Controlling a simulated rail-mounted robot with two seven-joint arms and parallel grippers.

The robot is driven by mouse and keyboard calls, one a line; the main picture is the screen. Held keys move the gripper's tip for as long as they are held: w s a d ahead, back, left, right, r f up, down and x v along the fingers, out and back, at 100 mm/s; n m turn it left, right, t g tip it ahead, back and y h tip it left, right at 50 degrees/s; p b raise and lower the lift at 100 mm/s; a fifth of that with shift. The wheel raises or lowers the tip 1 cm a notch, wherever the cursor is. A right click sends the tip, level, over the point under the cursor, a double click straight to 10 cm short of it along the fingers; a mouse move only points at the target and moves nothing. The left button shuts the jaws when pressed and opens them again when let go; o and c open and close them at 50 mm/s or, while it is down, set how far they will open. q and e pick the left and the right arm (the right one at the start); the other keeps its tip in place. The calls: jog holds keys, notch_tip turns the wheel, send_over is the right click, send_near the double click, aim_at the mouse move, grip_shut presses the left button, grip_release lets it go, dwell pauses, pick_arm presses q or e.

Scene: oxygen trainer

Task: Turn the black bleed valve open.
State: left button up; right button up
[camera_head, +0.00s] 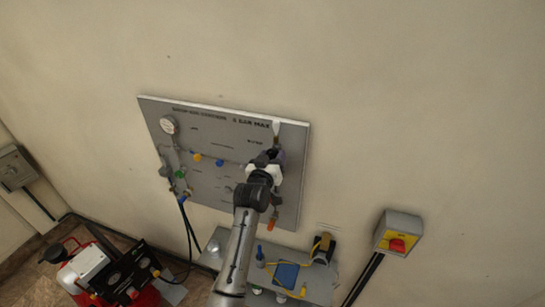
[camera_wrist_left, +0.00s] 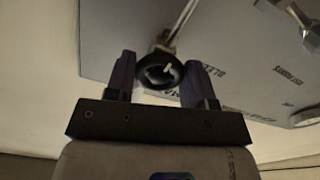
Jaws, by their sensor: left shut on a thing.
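The black bleed valve (camera_wrist_left: 160,70) is a round black knob with a pale mark on its face, seen end-on in the left wrist view. It sits on a metal stem in front of the grey panel (camera_wrist_left: 115,30). My left gripper (camera_wrist_left: 160,78) is shut on the knob, with one dark purple finger on each side. In the head view, my left gripper (camera_head: 277,155) is at the right part of the wall panel (camera_head: 215,135), and my wrist and fingers largely hide the knob. My right gripper is not in view.
The panel carries a gauge (camera_head: 168,125), a yellow knob (camera_head: 197,157) and a blue knob (camera_head: 220,162). A grey shelf (camera_head: 318,290) with tools is below. A yellow switch box (camera_head: 397,233) is at right, and a red machine (camera_head: 100,275) stands at lower left.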

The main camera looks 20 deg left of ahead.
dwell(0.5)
pick_arm(q)
jog(key=o, duration=0.9)
jog(key=shift+s, duration=0.15)
jog(key=shift+s+f, duration=0.1)
jog(key=shift+s, duration=0.2)
jog(key=shift+s+d+b, duration=0.2)
jog(key=shift+s+b, duration=1.6)
jog(key=shift+s, duration=4.7)
